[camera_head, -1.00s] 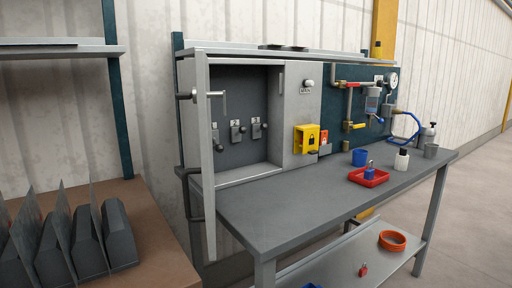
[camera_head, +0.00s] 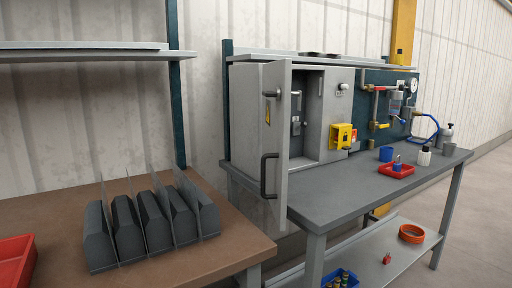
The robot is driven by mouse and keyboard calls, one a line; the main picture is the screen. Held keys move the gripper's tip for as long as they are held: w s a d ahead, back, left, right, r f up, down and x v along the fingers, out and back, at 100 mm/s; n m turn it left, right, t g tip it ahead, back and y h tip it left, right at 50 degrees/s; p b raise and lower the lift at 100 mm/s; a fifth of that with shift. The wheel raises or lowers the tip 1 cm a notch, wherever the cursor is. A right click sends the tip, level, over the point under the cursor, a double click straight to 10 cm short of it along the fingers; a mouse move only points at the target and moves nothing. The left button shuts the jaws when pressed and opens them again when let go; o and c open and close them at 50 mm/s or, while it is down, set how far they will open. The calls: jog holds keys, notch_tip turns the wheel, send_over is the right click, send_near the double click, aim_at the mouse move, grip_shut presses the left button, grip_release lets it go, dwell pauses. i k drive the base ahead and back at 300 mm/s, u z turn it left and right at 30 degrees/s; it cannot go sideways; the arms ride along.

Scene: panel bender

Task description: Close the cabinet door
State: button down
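The grey cabinet (camera_head: 338,112) stands at the back left of the grey workbench. Its door (camera_head: 275,145) is hinged on the left and stands open, swung out toward me. The door's outer face shows a black pull handle (camera_head: 268,176), a small lever near the top and a yellow label. Part of the dark interior (camera_head: 302,130) shows to the right of the door, with a switch inside; the door hides the rest. My gripper is not in view, and nothing touches the door.
A brown table (camera_head: 172,265) with several dark angled blocks stands in the left foreground. The workbench (camera_head: 345,206) has clear room in front of the cabinet.

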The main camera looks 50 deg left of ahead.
aim_at(276, 126)
jog(key=z, duration=0.7)
jog(key=k, duration=0.25)
jog(key=u, duration=2.4)
